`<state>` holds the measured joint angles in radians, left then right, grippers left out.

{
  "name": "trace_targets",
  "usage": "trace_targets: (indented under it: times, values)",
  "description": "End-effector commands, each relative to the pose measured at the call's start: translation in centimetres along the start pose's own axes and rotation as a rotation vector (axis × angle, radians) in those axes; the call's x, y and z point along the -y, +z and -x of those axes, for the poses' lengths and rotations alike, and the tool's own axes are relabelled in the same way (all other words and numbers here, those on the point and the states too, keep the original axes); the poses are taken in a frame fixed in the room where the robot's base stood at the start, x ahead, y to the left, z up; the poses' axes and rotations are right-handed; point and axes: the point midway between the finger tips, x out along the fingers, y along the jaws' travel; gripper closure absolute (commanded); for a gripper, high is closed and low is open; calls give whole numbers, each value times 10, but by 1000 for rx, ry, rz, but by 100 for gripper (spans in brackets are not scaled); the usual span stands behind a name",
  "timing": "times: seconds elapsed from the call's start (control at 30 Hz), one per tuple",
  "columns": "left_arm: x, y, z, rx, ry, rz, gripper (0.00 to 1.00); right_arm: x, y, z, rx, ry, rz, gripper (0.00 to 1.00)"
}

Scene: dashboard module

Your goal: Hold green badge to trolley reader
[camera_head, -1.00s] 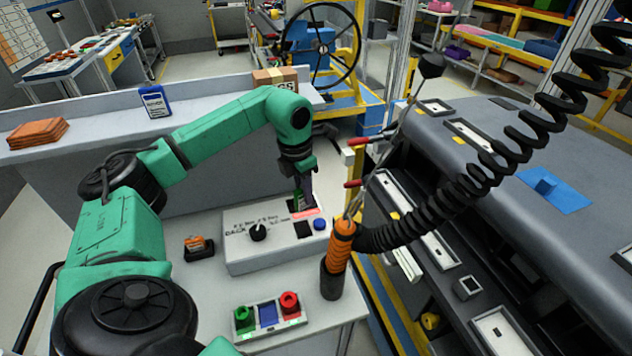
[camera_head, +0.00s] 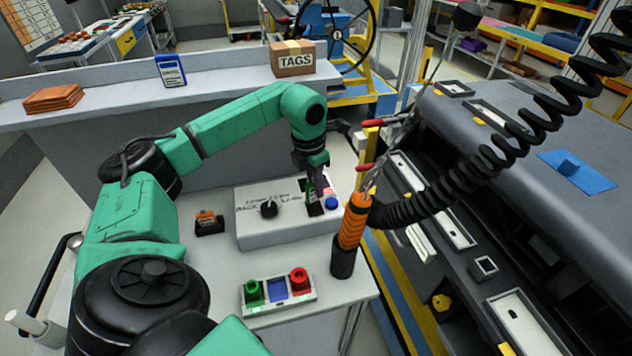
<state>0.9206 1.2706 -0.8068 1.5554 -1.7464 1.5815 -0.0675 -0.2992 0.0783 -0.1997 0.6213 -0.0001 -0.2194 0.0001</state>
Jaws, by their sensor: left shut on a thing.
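My left gripper (camera_head: 318,190) is over the right part of a pale control box (camera_head: 262,228), close to its dark panel (camera_head: 313,209). It is shut on a thin piece, mostly hidden by the fingers, with a little green showing; I take it for the green badge (camera_head: 312,196). I cannot tell whether the badge touches the panel. The box has a black knob (camera_head: 268,209), a blue button (camera_head: 332,203) and partly legible lettering; I cannot tell for sure that it is the trolley reader. My right gripper is not in view.
An orange card in a black holder (camera_head: 209,224) stands left of the box. A tray (camera_head: 278,296) with green, blue and red parts is in front. An orange-handled tool (camera_head: 352,225) with a coiled cable stands close on the right. A TAGS box (camera_head: 293,60) sits on the ledge.

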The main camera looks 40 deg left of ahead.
Motion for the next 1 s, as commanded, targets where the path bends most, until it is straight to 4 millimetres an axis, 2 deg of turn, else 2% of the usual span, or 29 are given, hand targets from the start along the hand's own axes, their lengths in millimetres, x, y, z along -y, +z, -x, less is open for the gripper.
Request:
trace_targets:
  times: [0.03,0.17,0.77,0.87,1.0]
  values:
    - [0,-1,-7,0,0,0,100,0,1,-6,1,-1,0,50]
    - [0,-1,-12,1,0,0,100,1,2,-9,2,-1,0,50]
    - [0,-1,-12,1,0,0,100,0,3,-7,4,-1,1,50]
    - [0,-1,-10,1,0,0,100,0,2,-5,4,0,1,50]
    - [0,1,4,1,0,0,100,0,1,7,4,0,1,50]
